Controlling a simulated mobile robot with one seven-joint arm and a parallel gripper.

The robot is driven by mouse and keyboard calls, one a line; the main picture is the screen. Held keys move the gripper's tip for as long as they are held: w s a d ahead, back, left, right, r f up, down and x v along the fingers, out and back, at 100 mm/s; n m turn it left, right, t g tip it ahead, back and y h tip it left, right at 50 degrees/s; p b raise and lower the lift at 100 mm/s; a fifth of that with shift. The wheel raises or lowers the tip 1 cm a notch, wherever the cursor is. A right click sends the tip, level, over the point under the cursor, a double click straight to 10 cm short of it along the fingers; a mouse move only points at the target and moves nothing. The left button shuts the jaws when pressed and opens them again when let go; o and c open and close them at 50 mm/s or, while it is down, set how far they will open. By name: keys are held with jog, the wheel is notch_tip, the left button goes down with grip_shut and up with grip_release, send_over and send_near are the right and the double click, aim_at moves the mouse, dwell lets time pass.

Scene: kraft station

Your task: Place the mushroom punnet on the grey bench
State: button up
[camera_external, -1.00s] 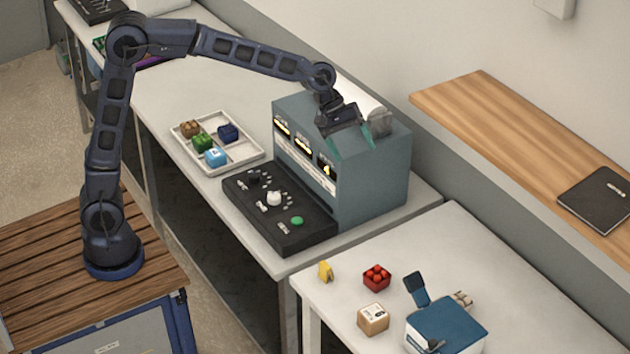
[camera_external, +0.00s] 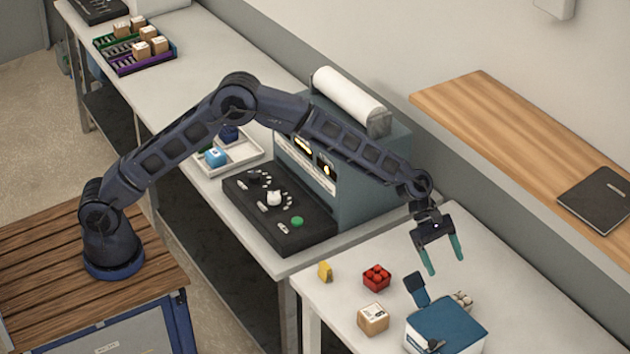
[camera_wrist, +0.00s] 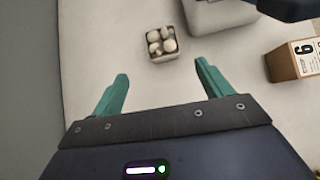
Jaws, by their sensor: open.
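The mushroom punnet (camera_wrist: 161,43), a small open tray of pale round mushrooms, sits upright on the white table in the wrist view. In the external view the punnet (camera_external: 463,299) stands behind the blue-topped box, partly hidden by it. My gripper (camera_external: 445,266) is above the punnet, fingers pointing down, open and empty. In the wrist view the punnet lies just beyond my open fingertips (camera_wrist: 161,72), not between them. A long light-grey bench (camera_external: 225,75) runs up the left, beyond the front table; I take it as the grey bench.
The blue-topped box (camera_external: 447,326) with a raised dark-blue flap (camera_external: 416,291) stands close to the punnet. A kraft box (camera_external: 373,318), a red punnet (camera_external: 376,277) and a yellow item (camera_external: 325,271) are nearby. The bench holds a large machine (camera_external: 375,185), a white tray (camera_external: 245,152) and crates (camera_external: 128,66).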

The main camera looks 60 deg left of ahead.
aim_at(458, 298)
jog(key=shift+n, duration=0.3)
jog(key=shift+s+x, duration=0.15)
jog(key=shift+x, duration=3.1)
jog(key=shift+s+x, duration=0.1)
jog(key=shift+x, duration=3.2)
jog(key=shift+d+r, duration=0.1)
jog(key=c, duration=1.1)
jog(key=shift+c, duration=0.2)
jog(key=shift+r, duration=0.1)
